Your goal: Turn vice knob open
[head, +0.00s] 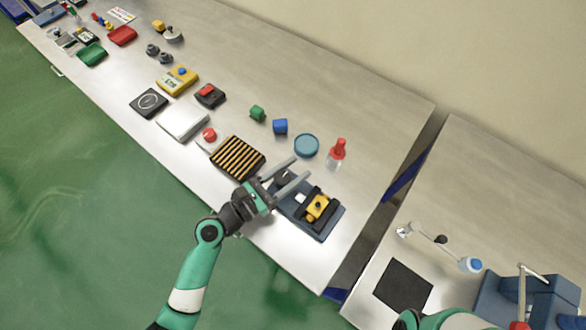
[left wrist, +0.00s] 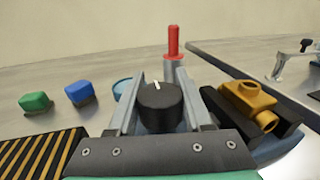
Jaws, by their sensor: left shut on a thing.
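The vice (head: 331,224) is a dark blue-grey base with black jaws near the table's front right corner. A yellow part (head: 318,207) sits between its jaws and also shows in the left wrist view (left wrist: 248,98). The black vice knob (left wrist: 160,106) has a white pointer mark on top and sits between my left gripper's two fingers. My left gripper (head: 286,174) is shut on the knob at the vice's left end. Its grey fingers flank the knob on both sides. Part of my right arm shows at the bottom right, but its gripper is out of view.
A black-and-tan striped block (head: 238,158) lies just left of the gripper. A gap separates the right table, which holds a black mat (head: 403,286).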

